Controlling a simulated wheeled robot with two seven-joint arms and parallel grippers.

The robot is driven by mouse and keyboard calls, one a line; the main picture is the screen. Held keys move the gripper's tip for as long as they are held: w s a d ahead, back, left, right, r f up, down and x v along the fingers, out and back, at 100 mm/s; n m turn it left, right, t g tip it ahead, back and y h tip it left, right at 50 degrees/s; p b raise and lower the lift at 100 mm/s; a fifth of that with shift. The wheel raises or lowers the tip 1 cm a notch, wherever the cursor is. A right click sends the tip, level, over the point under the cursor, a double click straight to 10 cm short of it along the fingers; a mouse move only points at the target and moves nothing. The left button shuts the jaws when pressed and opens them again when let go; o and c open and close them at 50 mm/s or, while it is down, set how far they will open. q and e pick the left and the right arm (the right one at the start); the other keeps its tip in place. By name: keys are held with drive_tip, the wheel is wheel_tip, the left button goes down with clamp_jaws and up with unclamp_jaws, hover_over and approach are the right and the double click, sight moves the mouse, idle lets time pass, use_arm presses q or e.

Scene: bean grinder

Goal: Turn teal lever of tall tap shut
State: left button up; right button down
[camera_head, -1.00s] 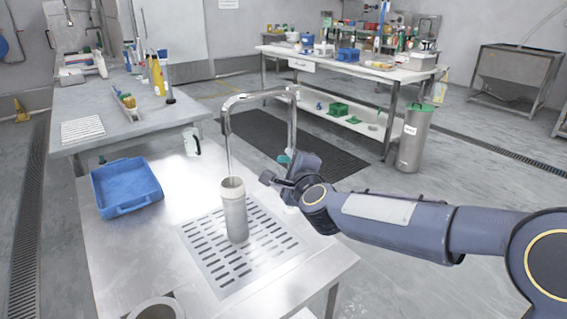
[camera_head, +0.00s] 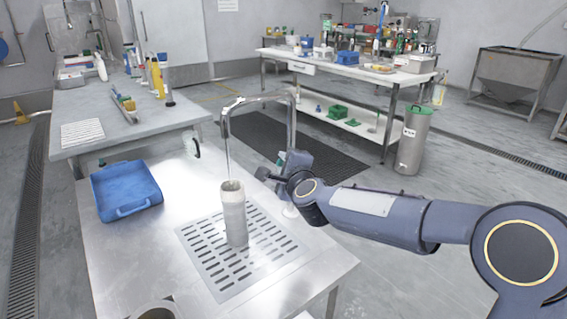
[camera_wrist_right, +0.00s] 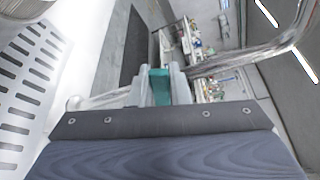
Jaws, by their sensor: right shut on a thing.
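The tall metal tap (camera_head: 292,115) rises at the right of the steel table, its spout arching left over a pale cylindrical container (camera_head: 233,215). A thin stream appears to fall from the spout into the container, which stands upright on the slotted drain. My right gripper (camera_head: 281,163) is at the tap's upright. In the right wrist view, the teal lever (camera_wrist_right: 159,86) sits between the fingers of my right gripper (camera_wrist_right: 158,78), shut on it. In the head view the gripper mostly hides the lever. My left gripper is not in view.
A blue tray (camera_head: 125,190) lies on the left of the steel table, apart from the tap. The slotted drain (camera_head: 205,262) lies under the container. A metal bin (camera_head: 412,145) stands beyond my right arm. The table around the tray is clear.

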sight(294, 141)
drive_tip(key=shift+r, duration=0.1)
drive_tip(key=shift+w+d+r+m+g+p, duration=0.15)
drive_tip(key=shift+r+m+p, duration=0.2)
drive_tip(key=shift+p, duration=0.25)
drive_tip(key=shift+d+r+m+g+p, duration=0.15)
drive_tip(key=shift+r+m+p, duration=0.15)
drive_tip(key=shift+p, duration=0.25)
drive_tip(key=w+d+r+m+g+y+p, duration=0.1)
drive_tip(key=m+p, duration=0.1)
drive_tip(key=p, duration=0.2)
drive_tip(key=w+d+r+m+g+y+p, duration=0.1)
drive_tip(key=m+p, duration=0.2)
drive_tip(key=p, duration=0.1)
drive_tip(key=d+r+m+g+y+p, duration=0.1)
drive_tip(key=m+p, duration=0.1)
drive_tip(key=p, duration=0.2)
drive_tip(key=shift+w+d+r+g, duration=0.1)
drive_tip(key=shift+w+d+g, duration=0.2)
drive_tip(key=shift+w+d, duration=0.1)
use_arm(q)
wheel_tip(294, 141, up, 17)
drive_tip(key=p, duration=0.3)
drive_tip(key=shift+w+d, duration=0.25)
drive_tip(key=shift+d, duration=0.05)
use_arm(e)
drive_tip(key=shift+w+d+f+m+g+y, duration=0.2)
drive_tip(key=shift+w+d+m+g+y, duration=0.15)
drive_tip(key=shift+m, duration=0.4)
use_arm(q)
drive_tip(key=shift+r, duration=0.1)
